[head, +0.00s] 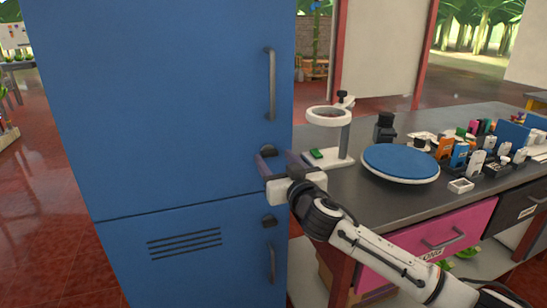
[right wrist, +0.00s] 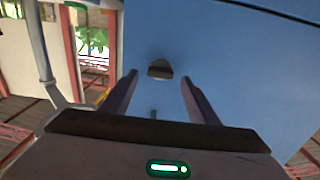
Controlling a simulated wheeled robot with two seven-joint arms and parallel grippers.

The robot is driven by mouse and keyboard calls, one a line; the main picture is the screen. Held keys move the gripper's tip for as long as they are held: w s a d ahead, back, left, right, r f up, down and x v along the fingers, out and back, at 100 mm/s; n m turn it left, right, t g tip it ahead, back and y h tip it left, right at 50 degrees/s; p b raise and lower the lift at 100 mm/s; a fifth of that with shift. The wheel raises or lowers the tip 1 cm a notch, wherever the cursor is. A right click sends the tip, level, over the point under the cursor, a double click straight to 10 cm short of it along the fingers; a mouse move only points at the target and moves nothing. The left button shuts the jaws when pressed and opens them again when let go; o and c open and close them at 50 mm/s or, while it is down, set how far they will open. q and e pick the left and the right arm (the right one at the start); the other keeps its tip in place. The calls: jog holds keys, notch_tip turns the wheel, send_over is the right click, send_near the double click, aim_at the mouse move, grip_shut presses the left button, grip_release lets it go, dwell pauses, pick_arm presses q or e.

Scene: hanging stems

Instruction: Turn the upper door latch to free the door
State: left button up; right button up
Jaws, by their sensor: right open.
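The upper door latch (head: 268,150) is a small dark knob low on the right edge of the blue upper door (head: 180,100). In the right wrist view the latch (right wrist: 160,69) shows as a dark half-round piece on the blue face, lying between the fingertips in the picture. My right gripper (head: 276,160) is open, just in front of the latch, partly covering it in the head view. The right wrist view shows both fingers (right wrist: 159,80) spread, with nothing between them; I cannot tell whether either touches the latch. My left gripper is not in view.
A lower latch (head: 269,221) and lower handle (head: 271,262) sit below, and a long upper handle (head: 271,84) above. Right of the cabinet, a dark counter (head: 370,205) carries a white ring stand (head: 330,118), a blue round plate (head: 400,162) and several small items.

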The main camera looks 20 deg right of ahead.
jog(key=shift+w, duration=0.95)
jog(key=c, duration=1.1)
jog(key=shift+o, duration=0.2)
